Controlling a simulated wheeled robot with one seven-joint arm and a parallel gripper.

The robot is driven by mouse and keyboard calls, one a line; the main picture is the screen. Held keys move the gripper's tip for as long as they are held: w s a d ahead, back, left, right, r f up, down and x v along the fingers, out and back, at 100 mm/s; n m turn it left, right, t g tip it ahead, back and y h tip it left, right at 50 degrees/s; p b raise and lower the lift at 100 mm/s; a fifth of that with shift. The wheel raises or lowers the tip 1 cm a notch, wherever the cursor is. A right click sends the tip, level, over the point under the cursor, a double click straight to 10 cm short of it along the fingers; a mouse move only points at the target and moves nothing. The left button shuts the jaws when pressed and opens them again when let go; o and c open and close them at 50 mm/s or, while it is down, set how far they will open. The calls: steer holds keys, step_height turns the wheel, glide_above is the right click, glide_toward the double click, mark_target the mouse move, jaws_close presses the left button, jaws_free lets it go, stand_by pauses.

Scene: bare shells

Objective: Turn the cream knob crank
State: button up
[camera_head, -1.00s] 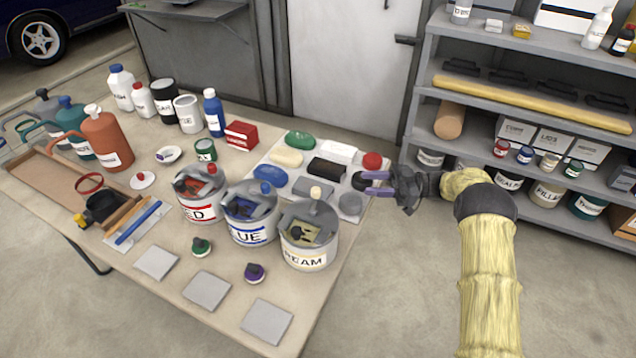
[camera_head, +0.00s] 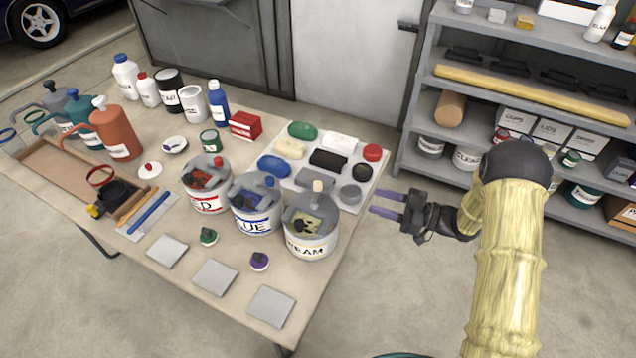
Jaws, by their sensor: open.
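The cream pot (camera_head: 308,246), a grey can with a "CREAM" label, stands near the table's right edge. Its crank has a small cream knob (camera_head: 318,186) standing up at the back of the rim. Some dark and cream shapes show inside the pot. My gripper (camera_head: 372,203) is open and empty, to the right of the cream pot and the knob. Its two purple fingers point left, apart from the knob. The blue pot (camera_head: 255,226) with a blue knob and the red pot (camera_head: 205,204) with a red knob stand to the left.
A white tray (camera_head: 345,193) with several coloured blocks and lumps lies behind the pots. Grey square tiles (camera_head: 271,306) and two small stamps lie in front. Bottles and jugs fill the far left of the table. A grey shelf (camera_head: 470,166) stands behind my arm.

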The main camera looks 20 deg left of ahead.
mark_target(318, 182)
steer(key=shift+a, duration=0.15)
steer(key=a+p, duration=0.1)
steer(key=a, duration=0.4)
steer(key=s+a+p, duration=0.1)
steer(key=a, duration=0.5)
steer(key=a+p, duration=0.1)
steer(key=a, duration=0.5)
steer(key=shift+s+p, duration=0.2)
steer(key=shift+p, duration=0.1)
jaws_close()
